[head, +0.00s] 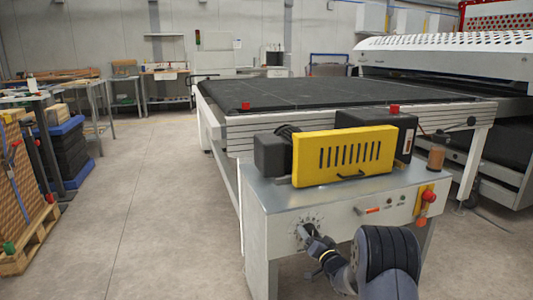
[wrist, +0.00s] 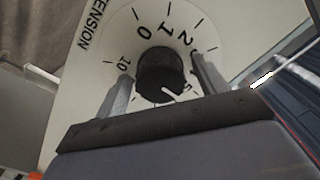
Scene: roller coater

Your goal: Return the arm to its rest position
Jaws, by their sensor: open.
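My arm (head: 385,262) reaches from the lower right of the head view to the front panel of the white machine cabinet. My gripper (head: 307,232) is at the round dial on that panel. In the wrist view the black knob (wrist: 160,75) sits between the two grey fingers of my gripper (wrist: 162,68). The fingers are open, one on each side of the knob, with small gaps visible. The knob's white mark points to the lower right. The printed scale (wrist: 160,30) shows 10, 0, 1 and 2 around it; its lower part is hidden by my gripper.
The yellow slotted guard (head: 343,155) stands on the cabinet top (head: 255,182) above the dial. A red-handled slot (head: 372,210) and a red knob (head: 429,196) are to the right. The black conveyor bed (head: 330,92) lies behind.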

